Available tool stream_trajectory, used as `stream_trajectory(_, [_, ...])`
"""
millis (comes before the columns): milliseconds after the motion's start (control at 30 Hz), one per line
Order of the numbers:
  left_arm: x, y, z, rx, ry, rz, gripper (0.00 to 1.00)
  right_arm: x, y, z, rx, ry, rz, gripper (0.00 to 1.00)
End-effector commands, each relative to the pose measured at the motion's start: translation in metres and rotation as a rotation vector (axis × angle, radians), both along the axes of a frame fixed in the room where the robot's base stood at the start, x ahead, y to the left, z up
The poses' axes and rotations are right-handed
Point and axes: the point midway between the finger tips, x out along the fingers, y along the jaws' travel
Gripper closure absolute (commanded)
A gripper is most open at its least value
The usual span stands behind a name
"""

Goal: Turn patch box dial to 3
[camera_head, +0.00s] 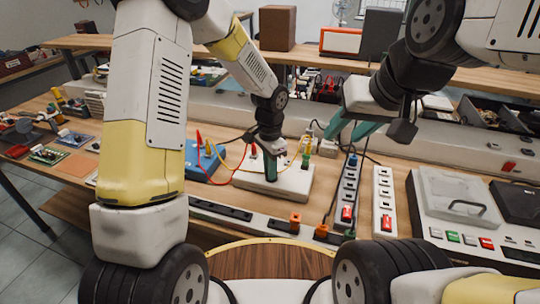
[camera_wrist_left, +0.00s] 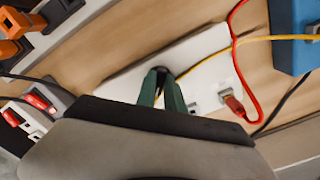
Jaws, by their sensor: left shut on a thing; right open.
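The patch box is a low white box (camera_head: 294,184) on the table in the middle of the head view. It also shows in the left wrist view (camera_wrist_left: 203,58), with red and yellow cables and metal sockets on it. My left gripper (camera_head: 270,172) points down at the box. Its green fingers (camera_wrist_left: 161,82) are shut on the small dark dial (camera_wrist_left: 161,69). The fingers cover most of the dial, and its pointer and numbers cannot be read. My right gripper (camera_head: 352,131) is open and empty, above the table to the right of the box.
A blue box (camera_head: 204,162) with cables stands left of the patch box. Power strips (camera_head: 383,205) with red switches lie to its right, and another strip (camera_head: 255,222) runs in front. Loose cables cross around the patch box.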

Motion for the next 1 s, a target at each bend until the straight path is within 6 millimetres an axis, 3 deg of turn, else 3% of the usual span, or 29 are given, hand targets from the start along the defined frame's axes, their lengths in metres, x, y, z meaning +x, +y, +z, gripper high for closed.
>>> stream_trajectory(333, [0.001, 0.0, 0.001, -0.001, -0.004, -0.006, 1.0, 0.0, 0.0, 0.0, 0.0, 0.0, 0.0, 0.6])
stream_trajectory(367, [0.001, 0.0, 0.001, -0.001, -0.004, -0.006, 0.85, 0.0, 0.0, 0.0, 0.0, 0.0, 0.0, 0.6])
stream_trajectory(467, [0.001, 0.0, 0.001, -0.001, -0.004, -0.005, 0.66, 0.0, 0.0, 0.0, 0.0, 0.0, 0.0, 0.6])
stream_trajectory(800, [0.001, 0.0, 0.002, -0.001, -0.003, -0.003, 0.65, 0.0, 0.0, 0.0, 0.0, 0.0, 0.0, 0.6])
stream_trajectory(1000, [0.002, 0.0, 0.028, -0.002, -0.007, -0.002, 0.65, 0.0, 0.0, 0.0, 0.0, 0.0, 0.0, 0.6])
